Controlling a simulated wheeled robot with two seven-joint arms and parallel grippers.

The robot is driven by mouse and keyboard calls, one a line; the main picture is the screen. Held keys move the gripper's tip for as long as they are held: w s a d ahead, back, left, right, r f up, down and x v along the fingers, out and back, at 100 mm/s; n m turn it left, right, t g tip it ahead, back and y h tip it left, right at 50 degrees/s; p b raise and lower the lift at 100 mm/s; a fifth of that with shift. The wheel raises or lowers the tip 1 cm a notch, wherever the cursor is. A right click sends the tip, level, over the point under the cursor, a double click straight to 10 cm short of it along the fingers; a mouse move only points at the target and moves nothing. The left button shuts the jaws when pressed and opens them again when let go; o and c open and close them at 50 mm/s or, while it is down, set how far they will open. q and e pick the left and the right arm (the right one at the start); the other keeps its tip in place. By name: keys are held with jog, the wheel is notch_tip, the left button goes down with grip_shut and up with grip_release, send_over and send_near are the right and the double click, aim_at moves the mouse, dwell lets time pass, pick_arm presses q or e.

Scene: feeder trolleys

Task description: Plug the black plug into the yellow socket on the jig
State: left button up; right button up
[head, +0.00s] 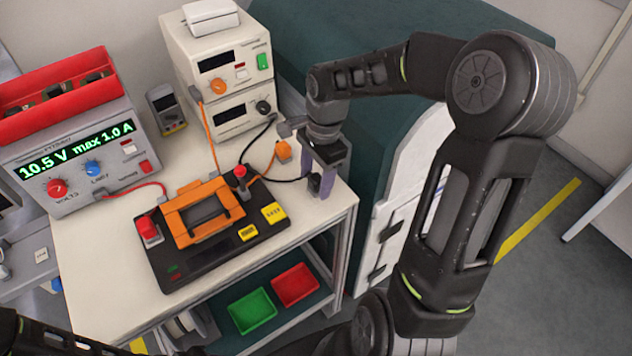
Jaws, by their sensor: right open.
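The jig (178,272) is a dark board on the white table with an orange clamp frame on it. Two yellow blocks sit on its right part, one at the right corner (273,212) and one nearer the front (247,232); I cannot tell which is the socket. My right gripper (321,191) points down at the table's right edge, right of the jig. Its fingers are open around a small dark piece, apparently the black plug (315,184), where a black cable ends. Contact between them cannot be made out. My left gripper is out of view.
A power supply (80,160) stands at the left, stacked instruments (215,65) at the back. An orange plug (283,151) lies behind the jig; a red knob (240,174) and red button (148,230) rise from the jig. Cables cross the table. Green (252,311) and red (295,285) bins sit below.

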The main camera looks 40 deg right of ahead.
jog(key=shift+c, duration=0.6)
grip_shut()
